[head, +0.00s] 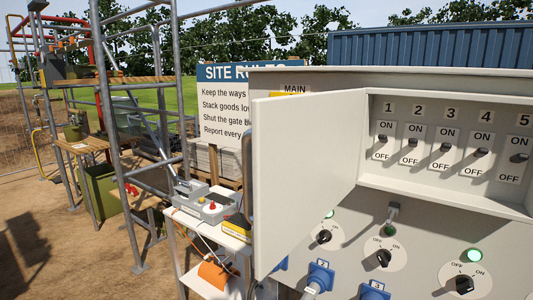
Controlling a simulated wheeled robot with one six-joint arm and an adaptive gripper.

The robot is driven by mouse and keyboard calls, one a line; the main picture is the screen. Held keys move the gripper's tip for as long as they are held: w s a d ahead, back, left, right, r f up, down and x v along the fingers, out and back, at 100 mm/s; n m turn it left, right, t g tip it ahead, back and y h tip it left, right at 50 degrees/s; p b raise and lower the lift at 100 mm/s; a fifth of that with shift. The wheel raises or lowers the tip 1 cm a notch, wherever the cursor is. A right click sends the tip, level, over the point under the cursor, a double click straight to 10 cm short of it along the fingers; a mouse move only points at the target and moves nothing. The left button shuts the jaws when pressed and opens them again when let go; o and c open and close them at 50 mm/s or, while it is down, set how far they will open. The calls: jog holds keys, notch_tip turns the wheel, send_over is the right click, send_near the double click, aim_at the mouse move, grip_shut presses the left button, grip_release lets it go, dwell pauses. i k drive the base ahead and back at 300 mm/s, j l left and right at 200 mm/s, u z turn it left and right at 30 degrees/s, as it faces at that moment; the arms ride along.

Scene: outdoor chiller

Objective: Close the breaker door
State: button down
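The breaker door (305,160) is a plain pale grey panel. It stands open, swung out to the left of the breaker box, with its hinge side at the compartment's left edge. The breaker compartment (440,190) is uncovered and shows a row of switches numbered 1 to 5 with ON and OFF labels. The door hides part of the cabinet front and a label reading MAIN. My gripper is not recognisable in this view. A dark rounded piece (247,170) shows at the door's left edge; I cannot tell what it is.
Below the compartment, the cabinet front carries rotary switches (383,257), green lamps (474,255) and blue sockets (320,275). A small table (210,225) with a grey control box stands left of the door. Scaffolding (125,170) and a sign (222,100) stand behind. Bare ground lies lower left.

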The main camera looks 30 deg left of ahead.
aim_at(301, 152)
jog(key=j, duration=1.95)
jog(key=z, duration=0.05)
